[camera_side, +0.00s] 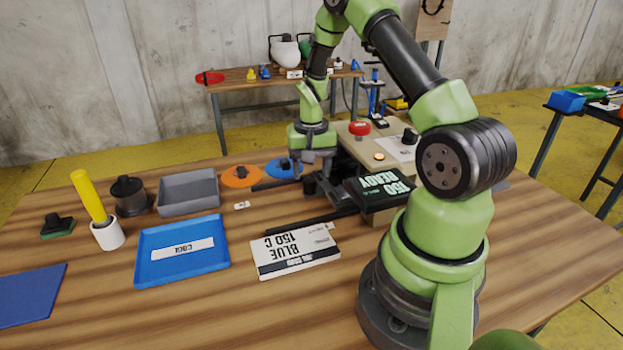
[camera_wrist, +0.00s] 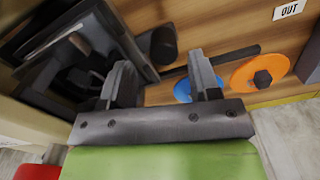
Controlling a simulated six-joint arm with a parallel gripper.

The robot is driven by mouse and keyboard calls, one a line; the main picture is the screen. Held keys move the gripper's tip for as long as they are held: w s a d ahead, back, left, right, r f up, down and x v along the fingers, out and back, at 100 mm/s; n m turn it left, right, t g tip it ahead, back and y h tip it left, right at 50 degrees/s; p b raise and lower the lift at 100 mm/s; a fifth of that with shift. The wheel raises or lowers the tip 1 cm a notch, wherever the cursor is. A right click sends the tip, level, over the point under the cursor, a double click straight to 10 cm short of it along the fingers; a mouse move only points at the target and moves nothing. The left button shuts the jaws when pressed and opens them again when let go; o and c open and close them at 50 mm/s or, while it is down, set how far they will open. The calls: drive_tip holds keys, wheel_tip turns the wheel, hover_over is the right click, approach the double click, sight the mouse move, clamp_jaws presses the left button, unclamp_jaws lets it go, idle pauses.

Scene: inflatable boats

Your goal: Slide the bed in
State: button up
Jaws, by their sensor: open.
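A cream machine (camera_side: 352,140) with a red button (camera_side: 360,129) and a display reading "150 READY" (camera_side: 385,186) stands at the table's far side. Dark parts (camera_side: 330,190) at its left front seem to belong to its bed; my arm partly covers them, so I cannot tell how far out the bed stands. My gripper (camera_side: 312,172) points down over these parts. In the wrist view, my gripper (camera_wrist: 160,76) is open, with nothing seen between its fingers. A black cylindrical knob (camera_wrist: 158,44) and a dark frame (camera_wrist: 75,45) lie beyond the fingers.
A blue disc (camera_side: 280,168) and an orange disc (camera_side: 241,177) lie left of the machine, with a black bar nearby (camera_side: 272,184).

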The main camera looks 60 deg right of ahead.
wheel_tip(320, 180, up, 7)
drive_tip(key=shift+f, duration=0.2)
drive_tip(key=a+r+n+t, duration=0.2)
drive_tip(key=a+r, duration=0.4)
drive_tip(key=r, duration=0.3)
drive_tip(key=s+a+r+n+t+y, duration=0.1)
drive_tip(key=s+a+r+n+t, duration=0.1)
drive_tip(key=s+a+r, duration=0.2)
drive_tip(key=s+a+r+n+t+y, duration=0.1)
drive_tip(key=s+a+r+n+t, duration=0.2)
drive_tip(key=s+a+r, duration=0.2)
drive_tip(key=s+a, duration=0.3)
drive_tip(key=a, duration=0.4)
drive_tip(key=shift+r+n, duration=0.25)
drive_tip(key=shift+n, duration=0.05)
